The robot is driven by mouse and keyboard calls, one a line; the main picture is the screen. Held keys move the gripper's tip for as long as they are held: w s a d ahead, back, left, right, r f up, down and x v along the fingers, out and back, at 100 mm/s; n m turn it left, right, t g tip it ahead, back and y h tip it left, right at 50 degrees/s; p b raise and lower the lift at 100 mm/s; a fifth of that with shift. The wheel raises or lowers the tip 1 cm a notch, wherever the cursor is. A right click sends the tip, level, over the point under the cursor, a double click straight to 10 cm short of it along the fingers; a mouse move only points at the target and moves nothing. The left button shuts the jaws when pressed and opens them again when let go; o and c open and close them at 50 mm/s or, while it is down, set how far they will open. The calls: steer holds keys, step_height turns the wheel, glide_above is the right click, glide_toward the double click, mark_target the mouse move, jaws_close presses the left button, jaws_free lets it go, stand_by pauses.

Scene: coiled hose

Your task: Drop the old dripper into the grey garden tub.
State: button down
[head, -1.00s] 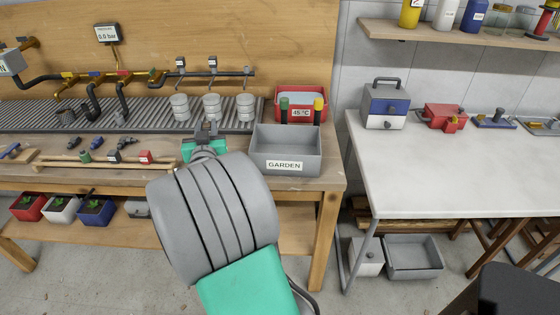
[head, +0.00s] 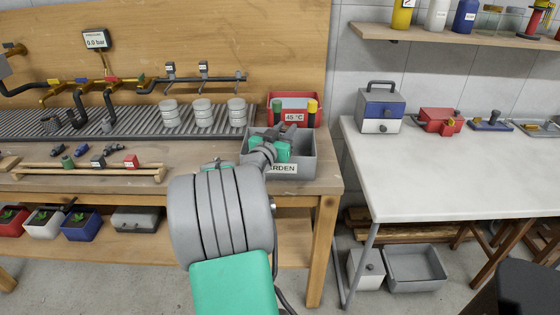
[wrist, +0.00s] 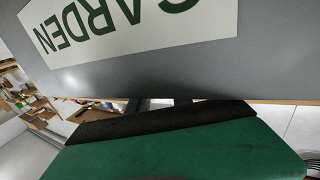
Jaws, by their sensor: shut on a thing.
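The grey garden tub (head: 306,166) stands at the right end of the wooden bench. Its label is partly covered by my arm in the head view and shows close up on the grey wall (wrist: 160,70) in the wrist view. My teal gripper (head: 287,134) is over the tub, its dark fingers at the tub's opening. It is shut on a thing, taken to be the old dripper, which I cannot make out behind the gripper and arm. In the wrist view the green gripper body fills the bottom, and the fingertips are not clearly seen.
A red tub marked 45 °C (head: 300,97) with a green and a yellow-topped post stands just behind. Several grey stacked cylinders (head: 203,112) stand to the left. A wooden rack (head: 90,170) lies in front of them. A white table (head: 450,165) is to the right, largely clear.

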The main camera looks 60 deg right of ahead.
steer(key=shift+f, duration=0.5)
steer(key=c, duration=1.1)
jaws_free()
steer(key=shift+o, duration=0.2)
steer(key=shift+a, duration=0.1)
steer(key=a, duration=0.7)
steer(key=shift+s+a+b, duration=0.2)
steer(key=shift+a+b, duration=0.1)
steer(key=shift+s, duration=0.1)
